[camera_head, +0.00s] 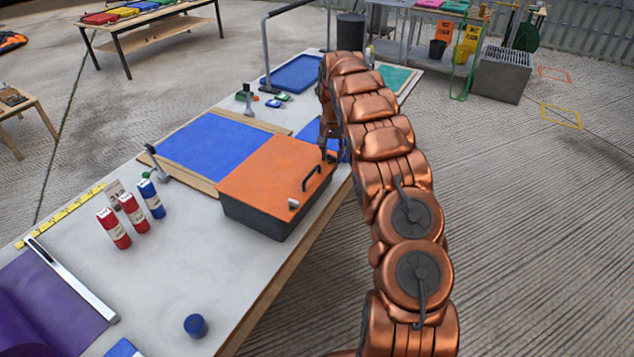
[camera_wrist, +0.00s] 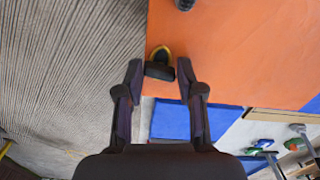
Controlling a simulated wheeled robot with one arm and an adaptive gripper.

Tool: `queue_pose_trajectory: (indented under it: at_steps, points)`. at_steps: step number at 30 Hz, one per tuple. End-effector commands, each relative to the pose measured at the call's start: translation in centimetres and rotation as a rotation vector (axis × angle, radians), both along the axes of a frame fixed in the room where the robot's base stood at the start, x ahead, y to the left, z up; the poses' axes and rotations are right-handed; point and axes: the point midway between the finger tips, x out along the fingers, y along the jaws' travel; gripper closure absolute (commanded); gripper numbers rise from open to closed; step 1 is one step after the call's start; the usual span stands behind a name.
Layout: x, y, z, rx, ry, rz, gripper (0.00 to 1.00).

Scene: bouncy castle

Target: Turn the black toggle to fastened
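A black toggle (camera_wrist: 160,71) with a yellow part behind it sits at the edge of the orange lid (camera_wrist: 235,50) in the wrist view. My gripper (camera_wrist: 160,80) is open, with one finger on each side of the toggle. The toggle appears between the fingertips, with small gaps at both sides; depth is hard to tell. In the head view, my gripper (camera_head: 329,140) is at the far right corner of the dark box with the orange lid (camera_head: 270,165). The toggle cannot be made out there behind my gripper.
The lid has a black handle (camera_head: 312,177) and a pale fitting (camera_head: 293,204) near its front corner. A blue panel (camera_head: 207,143) lies left of the box. Red and blue bottles (camera_head: 132,213) stand farther left on the table. Open concrete floor (camera_head: 520,230) lies to the right.

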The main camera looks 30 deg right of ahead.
Motion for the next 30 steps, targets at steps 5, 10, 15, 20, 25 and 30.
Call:
queue_pose_trajectory:
  at_steps: [5,10,15,20,25,30]
  points:
    - [0.0,-0.1,0.4,0.001,-0.001,-0.119,0.64]
    - [0.2,0.1,0.5,0.000,-0.004,-0.190,0.64]
    - [0.2,0.1,2.7,-0.001,-0.005,-0.188,0.64]
    - [0.2,0.0,4.9,-0.002,-0.005,-0.188,0.64]
    - [0.1,0.1,6.2,0.000,0.000,-0.186,0.64]
    - [0.2,0.0,7.4,-0.002,-0.004,-0.187,0.64]
